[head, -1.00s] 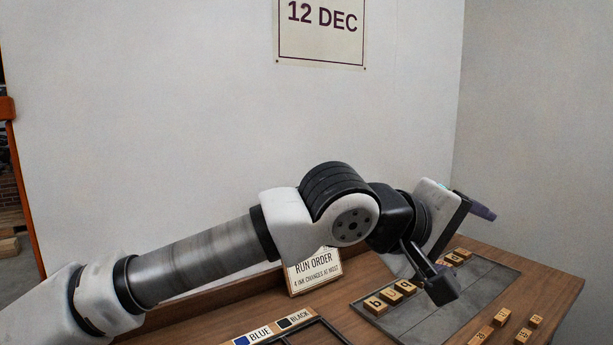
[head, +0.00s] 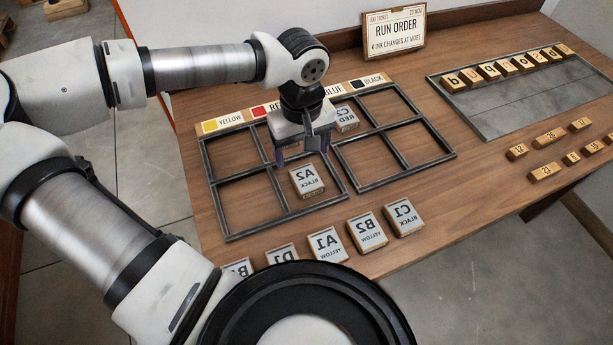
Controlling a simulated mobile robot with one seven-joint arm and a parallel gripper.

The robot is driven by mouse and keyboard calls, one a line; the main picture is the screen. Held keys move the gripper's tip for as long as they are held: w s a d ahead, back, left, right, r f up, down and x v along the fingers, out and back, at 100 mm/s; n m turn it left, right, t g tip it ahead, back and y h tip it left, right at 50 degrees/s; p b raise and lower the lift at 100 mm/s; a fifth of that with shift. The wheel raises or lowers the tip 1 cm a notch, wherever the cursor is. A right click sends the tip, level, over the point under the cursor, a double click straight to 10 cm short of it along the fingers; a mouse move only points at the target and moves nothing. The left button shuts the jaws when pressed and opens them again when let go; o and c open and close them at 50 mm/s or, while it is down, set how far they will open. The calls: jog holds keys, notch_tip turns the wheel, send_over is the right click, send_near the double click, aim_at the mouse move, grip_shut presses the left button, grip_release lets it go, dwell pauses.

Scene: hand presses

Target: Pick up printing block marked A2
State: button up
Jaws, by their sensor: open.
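The printing block marked A2 (head: 308,181), pale-faced with mirrored lettering and the word BLACK, lies in the front right cell of the left dark grid frame (head: 228,209). My gripper (head: 302,152) is open and points down just behind the block, over the frame. Its fingers are apart and nothing shows between them. The block's face is uncovered. The gap between fingertips and block is hard to judge.
Block C2, red (head: 347,113), lies in the right frame (head: 401,158), partly behind my gripper. Blocks A1 (head: 327,244), B2 (head: 367,231) and C1 (head: 404,217) lie along the front edge. A grey tray (head: 520,110) of lettered blocks stands right, near the run order card (head: 394,35).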

aim_at(305, 176)
jog(key=shift+f, duration=0.75)
jog(key=f, duration=0.1)
jog(key=f+p, duration=0.1)
jog(key=f, duration=0.2)
jog(key=shift+s+d, duration=0.3)
jog(key=shift+s, duration=0.05)
jog(key=shift+f+p, duration=0.3)
jog(key=shift+f, duration=0.35)
jog(key=c, duration=1.1)
